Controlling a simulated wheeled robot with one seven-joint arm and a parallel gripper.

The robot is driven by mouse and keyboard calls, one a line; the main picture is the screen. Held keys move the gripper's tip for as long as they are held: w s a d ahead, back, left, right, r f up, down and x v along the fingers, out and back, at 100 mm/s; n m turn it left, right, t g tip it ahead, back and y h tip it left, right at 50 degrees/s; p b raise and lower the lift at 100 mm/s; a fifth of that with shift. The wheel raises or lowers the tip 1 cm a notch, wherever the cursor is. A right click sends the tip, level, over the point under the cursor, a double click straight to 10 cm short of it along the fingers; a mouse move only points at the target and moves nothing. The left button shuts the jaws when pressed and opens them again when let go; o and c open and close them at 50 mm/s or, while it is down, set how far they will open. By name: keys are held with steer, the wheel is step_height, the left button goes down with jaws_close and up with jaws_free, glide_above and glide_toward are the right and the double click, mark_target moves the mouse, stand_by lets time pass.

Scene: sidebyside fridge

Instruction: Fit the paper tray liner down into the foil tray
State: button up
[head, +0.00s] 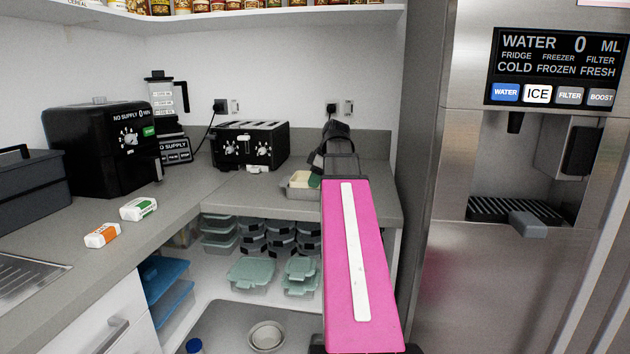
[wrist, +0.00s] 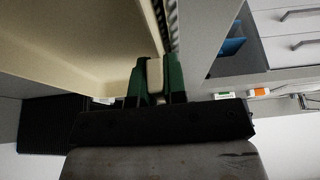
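The cream paper tray liner (head: 303,177) is at the foil tray (head: 302,192) on the right-hand counter in the head view. It shows above the tray's rim, and I cannot tell how far down inside it sits. In the wrist view the liner (wrist: 75,45) fills the upper left, with a grey ridged edge, apparently the tray's (wrist: 173,22), close beside it. My gripper (wrist: 156,76) has its green fingertips on both sides of the liner's edge and appears shut on it. In the head view my gripper (head: 315,181) is at the liner's right side, partly hidden by my pink arm.
A black toaster (head: 250,146) stands behind and left of the tray. The fridge (head: 465,250) bounds the right. Lidded containers (head: 250,273) fill the shelf below. The counter between toaster and tray is mostly clear.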

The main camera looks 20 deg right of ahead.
steer(key=o, duration=0.5)
steer(key=shift+f, duration=0.1)
steer(key=v, duration=1.1)
steer(key=shift+a, duration=0.1)
